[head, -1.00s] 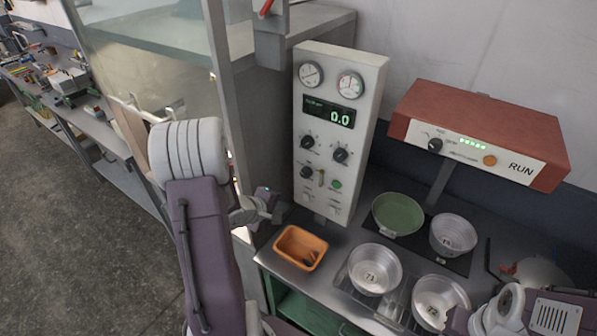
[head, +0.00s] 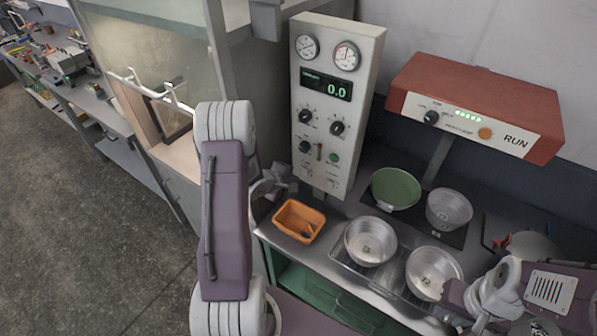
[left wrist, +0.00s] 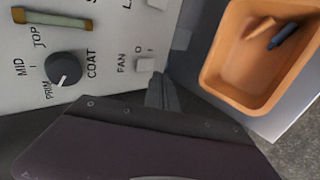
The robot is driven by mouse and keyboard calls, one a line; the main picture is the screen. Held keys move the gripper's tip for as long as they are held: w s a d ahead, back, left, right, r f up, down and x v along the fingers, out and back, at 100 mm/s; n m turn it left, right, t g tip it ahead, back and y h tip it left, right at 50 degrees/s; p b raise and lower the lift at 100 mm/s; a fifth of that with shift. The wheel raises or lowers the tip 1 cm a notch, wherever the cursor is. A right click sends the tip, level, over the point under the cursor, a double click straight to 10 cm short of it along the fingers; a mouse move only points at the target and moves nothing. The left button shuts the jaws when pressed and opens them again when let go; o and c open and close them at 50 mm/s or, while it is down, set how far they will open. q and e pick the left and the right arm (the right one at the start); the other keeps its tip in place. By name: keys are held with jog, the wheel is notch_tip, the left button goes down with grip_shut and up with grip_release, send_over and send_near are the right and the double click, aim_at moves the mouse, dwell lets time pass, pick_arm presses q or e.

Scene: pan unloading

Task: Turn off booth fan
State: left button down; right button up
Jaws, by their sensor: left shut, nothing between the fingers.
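The booth control panel (head: 337,105) stands upright behind the bench, with two gauges, a lit display reading 0.0, knobs and two small switches at its bottom. In the left wrist view the small white fan switch (left wrist: 145,64) sits beside the word FAN and the marks O and I; which side is pressed cannot be made out. My left gripper (head: 284,172) is shut and empty, just left of the panel's lower edge. Its dark fingertips (left wrist: 160,80) show just below the fan switch in the wrist view; contact cannot be told.
An orange tray (head: 279,222) with a small dark item is on the bench below the panel. A green pan (head: 396,187) and several metal pans stand to the right. A red RUN unit (head: 478,95) is above them. My right arm occupies the lower right.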

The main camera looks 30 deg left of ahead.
aim_at(303, 168)
pick_arm(q)
jog(key=w, duration=0.1)
jog(key=w+p, duration=0.1)
jog(key=shift+w+a+r, duration=0.1)
jog(key=shift+w+r, duration=0.25)
jog(key=shift+w, duration=0.05)
jog(key=shift+w+r, duration=0.1)
jog(key=shift+w, duration=0.2)
jog(key=shift+d, duration=0.25)
jog(key=shift+w, duration=0.1)
jog(key=shift+w+a+r+p, duration=0.1)
jog(key=shift+w+r+p, duration=0.35)
jog(key=shift+p, duration=0.6)
jog(key=shift+f+b, duration=0.3)
jog(key=shift+r, duration=0.15)
